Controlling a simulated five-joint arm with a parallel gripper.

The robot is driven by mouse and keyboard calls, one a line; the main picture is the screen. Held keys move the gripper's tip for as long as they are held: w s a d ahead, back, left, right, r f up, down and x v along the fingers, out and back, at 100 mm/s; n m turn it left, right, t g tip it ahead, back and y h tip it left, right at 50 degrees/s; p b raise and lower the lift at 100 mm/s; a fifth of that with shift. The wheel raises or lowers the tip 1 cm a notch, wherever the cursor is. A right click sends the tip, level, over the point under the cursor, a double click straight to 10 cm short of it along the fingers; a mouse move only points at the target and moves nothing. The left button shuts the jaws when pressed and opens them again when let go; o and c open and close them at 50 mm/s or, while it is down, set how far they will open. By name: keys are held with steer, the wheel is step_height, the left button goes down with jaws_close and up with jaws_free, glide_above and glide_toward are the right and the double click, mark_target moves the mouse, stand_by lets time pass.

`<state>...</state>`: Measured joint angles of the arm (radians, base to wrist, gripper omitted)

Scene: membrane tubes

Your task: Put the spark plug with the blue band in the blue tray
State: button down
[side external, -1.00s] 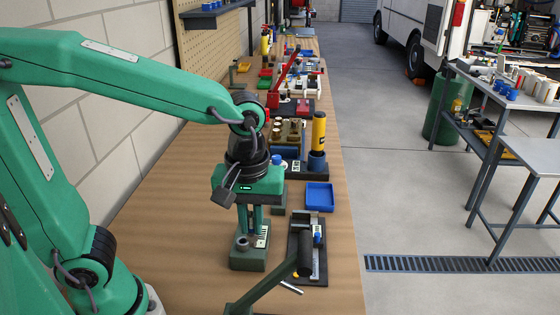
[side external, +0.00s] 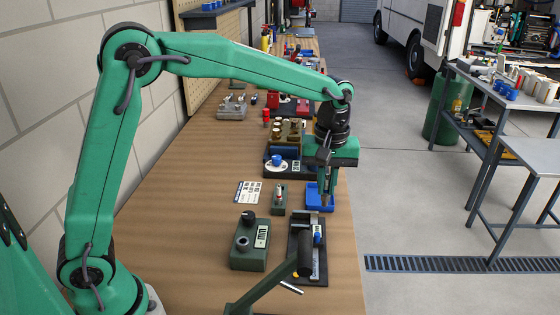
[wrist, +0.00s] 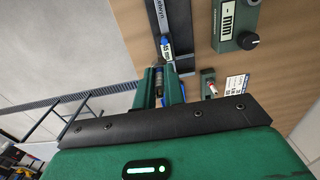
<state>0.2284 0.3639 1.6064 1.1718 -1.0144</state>
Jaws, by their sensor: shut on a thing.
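The blue tray (side external: 312,203) sits near the right edge of the bench in the side view. My gripper (side external: 326,201) points down over the tray, with its fingers shut on a small, slim thing, which I take to be a spark plug. In the wrist view a dark and greyish part of the held plug (wrist: 158,72) shows between the fingers (wrist: 160,76); its band colour cannot be made out. Whether it touches the tray floor cannot be told. Another small plug-like piece (side external: 279,190) with a red mark stands in a green block (side external: 279,203) left of the tray.
A black stand with a caliper-like tool (side external: 306,245) lies in front of the tray. A green meter box (side external: 249,245) with a knob and a printed card (side external: 249,192) are to the left. A dark station with a blue-capped dial (side external: 278,161) stands behind. Bare bench lies farther left.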

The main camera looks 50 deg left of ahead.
steer(key=w+a+f, duration=0.2)
steer(key=w+f, duration=0.1)
steer(key=w, duration=0.4)
steer(key=shift+w+a+f, duration=0.15)
steer(key=shift+w+f, duration=0.05)
steer(key=shift+f, duration=0.05)
steer(key=shift+a, duration=0.1)
glide_toward(313, 202)
steer(key=shift+w+d+r, duration=0.1)
steer(key=shift+d+r, duration=0.2)
steer(key=shift+d, duration=0.3)
steer(key=shift+w+d+r, duration=0.1)
steer(key=shift+d+r, duration=0.2)
steer(key=shift+d, duration=0.3)
steer(key=shift+f, duration=0.1)
steer(key=shift+f, duration=1.95)
steer(key=shift+f, duration=0.1)
steer(key=c, duration=1.5)
jaws_free()
